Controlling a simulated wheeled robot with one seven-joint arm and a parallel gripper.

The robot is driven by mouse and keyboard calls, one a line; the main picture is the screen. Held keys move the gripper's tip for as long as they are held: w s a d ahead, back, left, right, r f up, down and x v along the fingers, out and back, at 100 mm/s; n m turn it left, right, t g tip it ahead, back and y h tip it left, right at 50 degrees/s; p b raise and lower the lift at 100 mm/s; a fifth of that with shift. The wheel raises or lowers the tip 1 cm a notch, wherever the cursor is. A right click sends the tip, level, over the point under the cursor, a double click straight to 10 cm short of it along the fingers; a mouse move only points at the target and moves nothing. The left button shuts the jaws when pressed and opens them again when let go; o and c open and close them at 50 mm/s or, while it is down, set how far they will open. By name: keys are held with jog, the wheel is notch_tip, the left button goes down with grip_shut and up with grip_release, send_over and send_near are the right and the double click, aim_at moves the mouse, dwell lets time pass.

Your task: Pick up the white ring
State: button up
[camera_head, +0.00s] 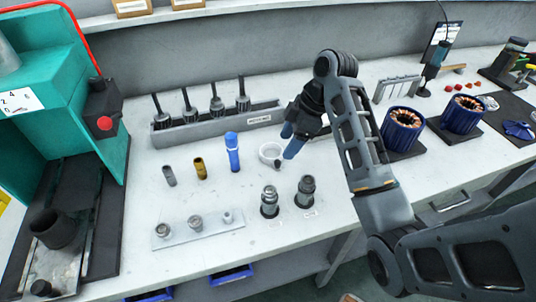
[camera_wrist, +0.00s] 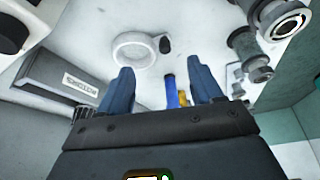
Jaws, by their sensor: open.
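The white ring (camera_head: 262,153) lies on the white bench top, with a small dark knob-like piece (camera_head: 278,165) at its rim. In the wrist view, the ring (camera_wrist: 131,64) is ahead of the fingertips and left of their middle, with the dark piece (camera_wrist: 165,44) on its right. My gripper (camera_head: 291,140) has blue fingers spread apart with nothing between them. It is just right of the ring in the head view and partly overlaps it there. The exact height above the bench is hard to tell. My gripper (camera_wrist: 160,72) also shows in the wrist view.
A blue cylinder (camera_head: 232,153), a brass sleeve (camera_head: 200,168) and a grey sleeve (camera_head: 169,176) stand left of the ring. Two metal fittings (camera_head: 269,200) (camera_head: 305,192) stand in front. A grey rack (camera_head: 218,121) with upright tools is behind. Copper-wound stators (camera_head: 403,132) stand right.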

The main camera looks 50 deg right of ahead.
aim_at(278, 159)
jog(key=shift+x, duration=3.15)
jog(key=shift+c, duration=0.3)
jog(key=c, duration=0.9)
